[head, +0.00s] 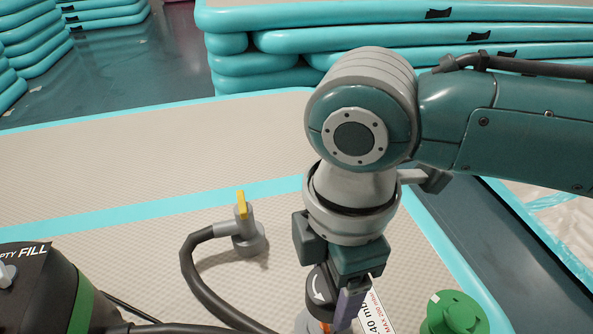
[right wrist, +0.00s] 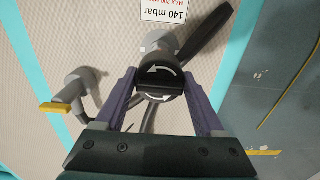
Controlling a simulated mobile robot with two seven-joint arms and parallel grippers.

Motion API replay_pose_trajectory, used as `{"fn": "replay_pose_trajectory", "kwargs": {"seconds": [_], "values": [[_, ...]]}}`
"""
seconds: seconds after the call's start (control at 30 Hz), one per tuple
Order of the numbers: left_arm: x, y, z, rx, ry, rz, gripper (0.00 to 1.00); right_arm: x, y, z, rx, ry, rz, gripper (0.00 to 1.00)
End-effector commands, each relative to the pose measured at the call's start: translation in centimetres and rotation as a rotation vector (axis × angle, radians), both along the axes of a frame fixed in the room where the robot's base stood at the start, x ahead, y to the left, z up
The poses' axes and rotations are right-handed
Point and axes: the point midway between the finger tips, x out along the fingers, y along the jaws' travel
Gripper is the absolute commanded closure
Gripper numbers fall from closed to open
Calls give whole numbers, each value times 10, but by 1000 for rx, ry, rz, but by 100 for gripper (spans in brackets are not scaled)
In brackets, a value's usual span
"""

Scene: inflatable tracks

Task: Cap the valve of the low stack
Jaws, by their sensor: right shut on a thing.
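My right gripper (head: 335,290) points down over the near part of the low stack (head: 120,165). Its purple fingers are shut on a black fitting with white curved arrows (head: 318,285); the fitting also shows between the fingers in the right wrist view (right wrist: 158,85). A grey round part lies just beyond the fitting in that view, and a bit of orange shows under the fitting in the head view. The gripper hides much of this spot, so I cannot tell how the fitting sits. A green round cap (head: 453,314) is to the right. My left gripper is not in view.
A black device marked FILL (head: 35,290) is at lower left. A 140 mbar label (right wrist: 163,10) lies near the fitting. Taller teal stacks (head: 260,50) stand behind.

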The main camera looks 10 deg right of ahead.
Motion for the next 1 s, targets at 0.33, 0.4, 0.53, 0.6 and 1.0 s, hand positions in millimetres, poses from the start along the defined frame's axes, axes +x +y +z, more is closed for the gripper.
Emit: {"fn": "replay_pose_trajectory", "kwargs": {"seconds": [0.33,0.4,0.53,0.6,1.0], "values": [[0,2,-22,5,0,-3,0,-1,0,-36,-1,1,1,82],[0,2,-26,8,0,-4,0,0,0,-43,-2,1,0,82],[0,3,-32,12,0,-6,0,0,0,-52,-1,1,0,82],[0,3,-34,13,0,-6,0,0,0,-55,0,0,0,82],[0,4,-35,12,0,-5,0,0,0,-58,-1,0,1,82]]}}
